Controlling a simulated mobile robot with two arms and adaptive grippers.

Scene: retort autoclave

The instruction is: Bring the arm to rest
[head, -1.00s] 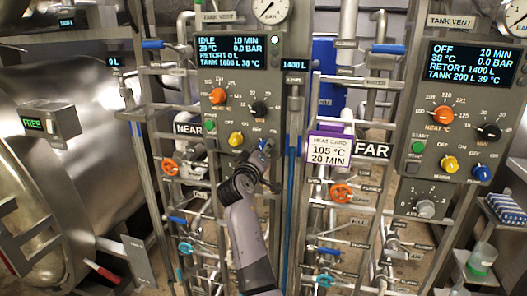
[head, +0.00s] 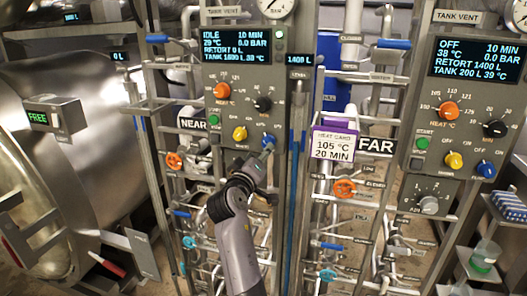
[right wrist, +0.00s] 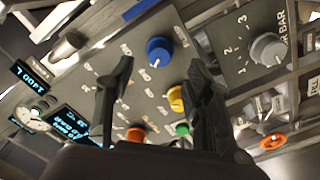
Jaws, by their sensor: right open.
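My right gripper (head: 264,155) is in front of the lower right corner of the near control panel (head: 222,73), just below its blue knob (head: 268,141). In the right wrist view the two dark fingers (right wrist: 158,80) are spread apart with nothing held between them. The blue knob (right wrist: 159,50) shows beyond the gap, apart from the fingers as far as I can tell. The yellow knob (right wrist: 176,98) is partly covered by one finger. My left gripper is not in view.
The far control panel (head: 465,100) stands to the right. A heat card (head: 333,145) hangs between the panels. Pipes and orange valve wheels (head: 345,188) crowd the frames below. A steel retort vessel (head: 60,150) is at left. A rack (head: 509,207) and a jar (head: 485,256) are at lower right.

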